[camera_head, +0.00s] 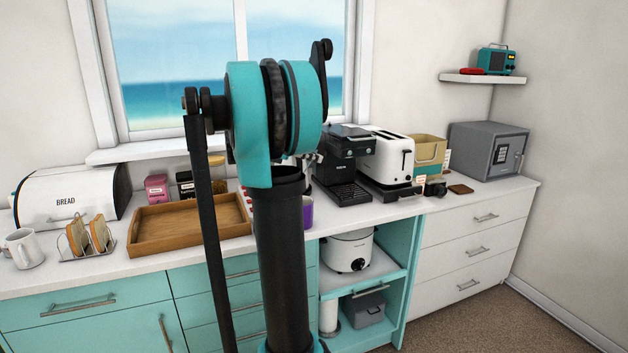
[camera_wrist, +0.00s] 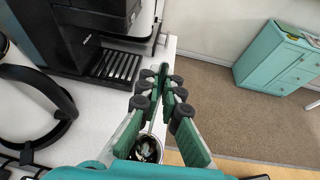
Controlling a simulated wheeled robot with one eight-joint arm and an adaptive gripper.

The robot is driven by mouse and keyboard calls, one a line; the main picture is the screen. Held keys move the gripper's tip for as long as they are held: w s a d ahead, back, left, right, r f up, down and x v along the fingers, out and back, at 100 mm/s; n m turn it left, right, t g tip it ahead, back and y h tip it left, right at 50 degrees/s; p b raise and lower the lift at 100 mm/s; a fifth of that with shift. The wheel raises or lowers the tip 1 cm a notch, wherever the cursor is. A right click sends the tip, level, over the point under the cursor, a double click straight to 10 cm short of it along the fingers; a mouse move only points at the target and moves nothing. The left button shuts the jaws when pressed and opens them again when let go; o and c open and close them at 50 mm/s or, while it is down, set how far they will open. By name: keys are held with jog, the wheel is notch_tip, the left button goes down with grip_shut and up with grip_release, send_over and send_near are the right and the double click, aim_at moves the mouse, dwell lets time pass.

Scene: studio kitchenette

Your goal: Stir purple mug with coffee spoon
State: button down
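The purple mug (camera_head: 306,213) stands on the counter in the head view, partly hidden behind my arm. In the wrist view its open mouth (camera_wrist: 148,150) shows between and below my fingers, with dark contents inside. My gripper (camera_wrist: 162,76) has green fingers that come together at the tips in the wrist view. The coffee spoon (camera_wrist: 152,124) shows as a thin pale strip between the fingers, running down to the mug; its far end is hard to make out. In the head view my gripper is hidden behind my arm.
The black coffee machine (camera_head: 345,162) stands close to the mug; its drip grille (camera_wrist: 113,66) shows in the wrist view. A white toaster (camera_head: 388,158) is right of it. A wooden tray (camera_head: 140,250) lies left of my arm. The counter's front edge is near the mug.

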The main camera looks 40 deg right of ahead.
notch_tip(320, 180, up, 6)
jog(key=shift+f, duration=0.2)
jog(key=f, duration=0.4)
jog(key=shift+w+d, duration=0.1)
jog(key=shift+w, duration=0.1)
notch_tip(320, 180, down, 14)
dwell(1.6)
dwell(0.5)
